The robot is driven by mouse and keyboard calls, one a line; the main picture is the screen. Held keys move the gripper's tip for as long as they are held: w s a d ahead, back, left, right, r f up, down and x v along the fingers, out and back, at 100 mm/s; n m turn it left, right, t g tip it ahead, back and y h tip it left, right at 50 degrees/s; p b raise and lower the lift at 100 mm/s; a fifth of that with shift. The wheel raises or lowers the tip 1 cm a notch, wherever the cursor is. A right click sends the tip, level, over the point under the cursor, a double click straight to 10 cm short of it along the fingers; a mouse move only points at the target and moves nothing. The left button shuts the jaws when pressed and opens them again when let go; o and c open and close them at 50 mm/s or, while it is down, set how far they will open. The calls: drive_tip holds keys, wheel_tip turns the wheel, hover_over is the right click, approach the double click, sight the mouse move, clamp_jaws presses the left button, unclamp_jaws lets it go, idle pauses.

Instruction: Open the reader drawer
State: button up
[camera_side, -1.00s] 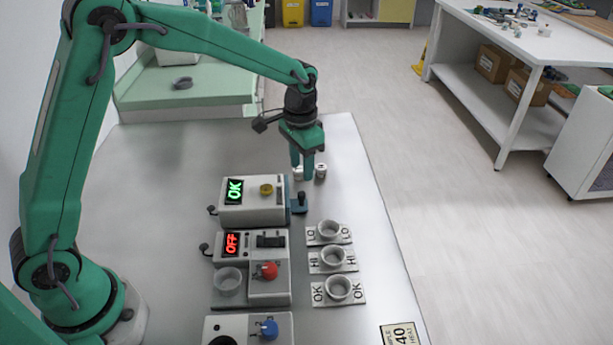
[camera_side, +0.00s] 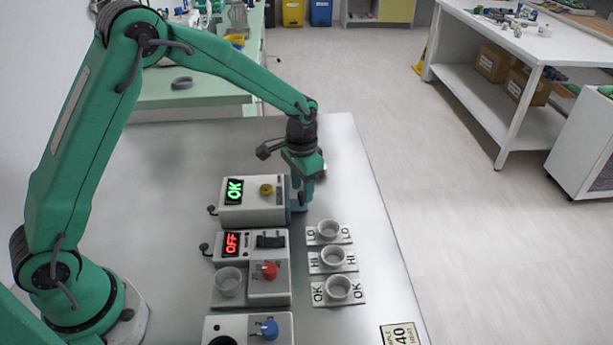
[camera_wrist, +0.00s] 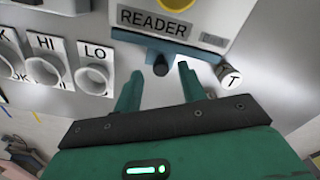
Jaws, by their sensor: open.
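The reader (camera_side: 250,203) is a pale box with a green OK display and a yellow button, at the table's middle in the side view. The wrist view shows its READER label (camera_wrist: 153,22). Its blue drawer front (camera_wrist: 190,50) bears a dark knob handle (camera_wrist: 160,66). The drawer looks shut against the box. My gripper (camera_side: 301,205) is low at the drawer side of the reader and hides the knob in the side view. In the wrist view my gripper (camera_wrist: 160,72) is open, with the knob showing between its two fingertips. Contact cannot be told.
A white round piece marked T (camera_wrist: 229,76) is close beside the right finger. Cups on LO (camera_side: 329,231), HI (camera_side: 333,258) and OK (camera_side: 338,289) plates stand nearby. A second device with an OFF display (camera_side: 231,244) sits in front of the reader.

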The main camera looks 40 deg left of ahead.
drive_tip(key=shift+f, duration=0.65)
drive_tip(key=shift+c, duration=0.4)
clamp_jaws()
drive_tip(key=shift+w+d, duration=2.5)
drive_tip(key=shift+d, duration=0.1)
drive_tip(key=shift+o, duration=0.4)
unclamp_jaws()
drive_tip(key=shift+r, duration=0.15)
